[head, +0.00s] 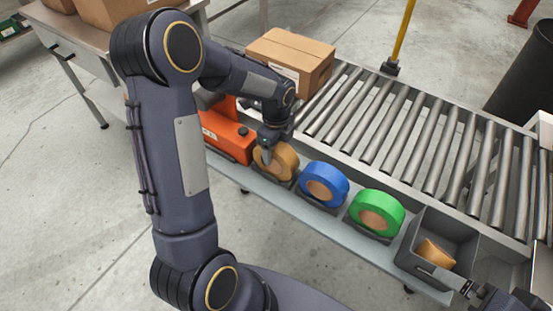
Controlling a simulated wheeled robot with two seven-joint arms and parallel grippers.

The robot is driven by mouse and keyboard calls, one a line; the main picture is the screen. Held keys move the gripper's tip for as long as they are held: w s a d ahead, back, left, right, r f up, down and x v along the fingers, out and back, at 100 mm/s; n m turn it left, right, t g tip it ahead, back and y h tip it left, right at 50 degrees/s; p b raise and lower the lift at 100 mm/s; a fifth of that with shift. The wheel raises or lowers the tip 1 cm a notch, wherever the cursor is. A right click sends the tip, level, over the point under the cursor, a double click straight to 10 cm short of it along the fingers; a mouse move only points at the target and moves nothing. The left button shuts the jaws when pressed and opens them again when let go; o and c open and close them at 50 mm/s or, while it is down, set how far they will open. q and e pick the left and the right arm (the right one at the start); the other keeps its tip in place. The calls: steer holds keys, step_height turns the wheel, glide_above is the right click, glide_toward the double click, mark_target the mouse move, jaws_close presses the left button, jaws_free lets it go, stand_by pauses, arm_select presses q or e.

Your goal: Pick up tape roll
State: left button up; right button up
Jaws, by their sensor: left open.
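A tan tape roll (288,163) stands upright in a holder on the grey shelf (329,225) beside the roller conveyor. My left gripper (268,152) is open and reaches down at this roll's upper left rim, with a finger overlapping it in the picture. I cannot tell whether it touches. A blue tape roll (336,178) and a green tape roll (390,205) stand in a row to the right. Part of my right gripper (466,288) shows at the lower right, by the grey bin; its jaws are unclear.
A dark grey bin (462,237) at the row's right end holds a tan object (436,253). An orange device (228,137) stands close left of the tan roll. A cardboard box (292,57) sits on the roller conveyor (395,125) behind.

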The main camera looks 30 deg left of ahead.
arm_select(q)
steer(key=shift+f, duration=0.7)
steer(key=c, duration=1.3)
steer(key=shift+c, duration=0.5)
steer(key=shift+r, duration=0.15)
